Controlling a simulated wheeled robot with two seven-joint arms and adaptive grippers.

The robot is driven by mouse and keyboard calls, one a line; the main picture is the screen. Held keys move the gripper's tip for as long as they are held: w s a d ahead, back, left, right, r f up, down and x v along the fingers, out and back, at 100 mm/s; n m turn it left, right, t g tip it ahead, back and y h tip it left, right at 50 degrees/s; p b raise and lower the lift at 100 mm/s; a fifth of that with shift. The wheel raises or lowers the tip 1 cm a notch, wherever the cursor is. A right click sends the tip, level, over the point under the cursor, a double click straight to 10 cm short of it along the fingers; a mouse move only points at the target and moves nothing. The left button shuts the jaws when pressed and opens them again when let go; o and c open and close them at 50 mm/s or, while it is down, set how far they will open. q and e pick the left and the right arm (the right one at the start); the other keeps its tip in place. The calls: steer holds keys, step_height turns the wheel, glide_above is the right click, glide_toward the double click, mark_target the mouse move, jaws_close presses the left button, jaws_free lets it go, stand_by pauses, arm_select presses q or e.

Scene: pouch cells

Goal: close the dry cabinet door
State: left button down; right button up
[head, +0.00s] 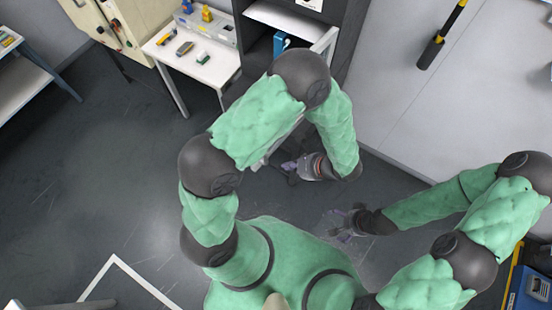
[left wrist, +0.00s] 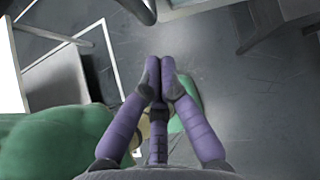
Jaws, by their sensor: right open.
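The dry cabinet (head: 349,38) is a dark upright cabinet at the top of the head view. Its interior with white shelves shows, and a blue item (head: 279,44) stands inside. The pale-framed door (head: 326,44) stands open, swung out toward me; my left arm hides most of it. My left gripper (head: 289,167) is low, close to the door's lower free end; I cannot tell whether they touch. In the left wrist view its purple fingers (left wrist: 160,76) meet at the tips with nothing visible between them. My right gripper (head: 336,226) is open and empty, further down and right, away from the door.
A white table (head: 215,70) with small yellow and green items stands left of the cabinet. A beige panel (head: 120,22) is at upper left. A light wall or panel (head: 440,100) lies to the right. The dark floor (head: 110,170) at left is clear.

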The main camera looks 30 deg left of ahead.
arm_select(q)
steer(key=a, duration=0.2)
steer(key=a+f+p, duration=0.1)
steer(key=a, duration=0.1)
steer(key=shift+a, duration=0.35)
